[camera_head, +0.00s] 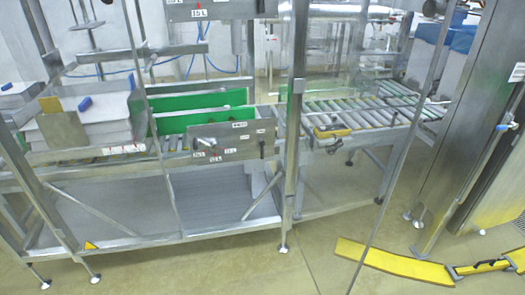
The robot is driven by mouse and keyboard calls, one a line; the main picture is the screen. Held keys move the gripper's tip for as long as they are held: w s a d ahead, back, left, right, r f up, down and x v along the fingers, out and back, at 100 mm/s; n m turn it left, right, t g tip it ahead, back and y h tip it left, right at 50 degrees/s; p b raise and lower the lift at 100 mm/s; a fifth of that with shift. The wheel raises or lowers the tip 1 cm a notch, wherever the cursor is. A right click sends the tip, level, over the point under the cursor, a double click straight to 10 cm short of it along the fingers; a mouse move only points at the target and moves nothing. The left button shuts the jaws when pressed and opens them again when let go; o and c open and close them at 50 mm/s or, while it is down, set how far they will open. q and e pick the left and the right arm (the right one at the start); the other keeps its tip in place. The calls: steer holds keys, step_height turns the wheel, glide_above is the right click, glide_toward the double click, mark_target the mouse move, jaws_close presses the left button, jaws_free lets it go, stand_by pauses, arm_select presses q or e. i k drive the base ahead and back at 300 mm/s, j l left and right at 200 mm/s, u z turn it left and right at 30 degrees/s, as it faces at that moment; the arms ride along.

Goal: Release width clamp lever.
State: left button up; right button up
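A steel panel (235,142) with small labels is mounted on the front of the machine frame, left of the picture's middle. Neither of my grippers is in view.
Green guide plates (205,100) stand behind the panel. A roller conveyor (365,112) runs off to the right. A steel post (294,120) rises beside the panel. A yellow floor strip (392,262) lies at lower right. The front floor is clear.

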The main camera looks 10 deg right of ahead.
mark_target(261, 142)
steer(key=i+l, duration=0.1)
steer(key=i, duration=0.75)
steer(key=i+l, duration=0.15)
steer(key=i, duration=0.7)
steer(key=l+z, duration=0.05)
